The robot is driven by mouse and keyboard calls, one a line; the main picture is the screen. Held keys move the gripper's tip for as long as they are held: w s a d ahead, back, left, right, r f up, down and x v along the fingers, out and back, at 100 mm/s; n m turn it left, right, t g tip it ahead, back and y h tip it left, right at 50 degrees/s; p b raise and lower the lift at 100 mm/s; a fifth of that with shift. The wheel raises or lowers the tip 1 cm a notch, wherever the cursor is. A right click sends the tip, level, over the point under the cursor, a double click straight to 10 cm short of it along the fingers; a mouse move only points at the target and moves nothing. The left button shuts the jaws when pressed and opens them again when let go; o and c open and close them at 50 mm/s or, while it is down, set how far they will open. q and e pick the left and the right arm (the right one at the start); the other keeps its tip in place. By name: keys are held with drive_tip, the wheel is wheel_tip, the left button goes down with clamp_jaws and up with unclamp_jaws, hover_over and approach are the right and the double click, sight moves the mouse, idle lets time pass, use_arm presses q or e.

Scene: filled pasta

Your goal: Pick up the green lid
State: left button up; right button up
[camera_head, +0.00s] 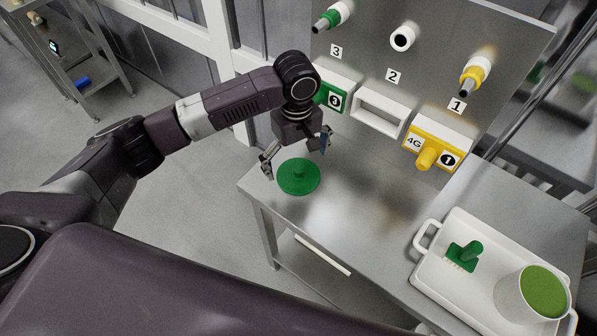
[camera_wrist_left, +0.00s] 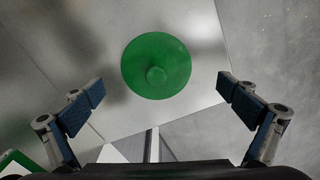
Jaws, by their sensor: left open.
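The green lid (camera_head: 299,178) is a round disc with a small knob on top. It lies flat on the metal table near its left corner. In the left wrist view the lid (camera_wrist_left: 156,66) shows whole, knob facing the camera, ahead of and between the fingers. My left gripper (camera_head: 297,150) is open and empty, pointing down just above and behind the lid in the head view. Its two fingers (camera_wrist_left: 160,100) are spread wide in the wrist view, apart from the lid. My right gripper is not in view.
A white tray (camera_head: 428,285) holds a green brush (camera_head: 464,256) and a white pot (camera_head: 528,296) with green contents at the right. A panel behind carries a yellow-marked unit (camera_head: 437,150), a white frame (camera_head: 381,112) and several nozzles. The table middle is clear.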

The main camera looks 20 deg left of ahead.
sight(298, 169)
use_arm(q)
drive_tip(key=f, duration=0.3)
drive_tip(key=shift+w, duration=0.4)
drive_tip(key=shift+f, duration=0.5)
drive_tip(key=c, duration=0.9)
drive_tip(key=shift+c, duration=1.4)
drive_tip(key=shift+s, duration=0.15)
drive_tip(key=c, duration=1.2)
drive_tip(key=shift+d+f, duration=0.1)
drive_tip(key=shift+c, duration=0.8)
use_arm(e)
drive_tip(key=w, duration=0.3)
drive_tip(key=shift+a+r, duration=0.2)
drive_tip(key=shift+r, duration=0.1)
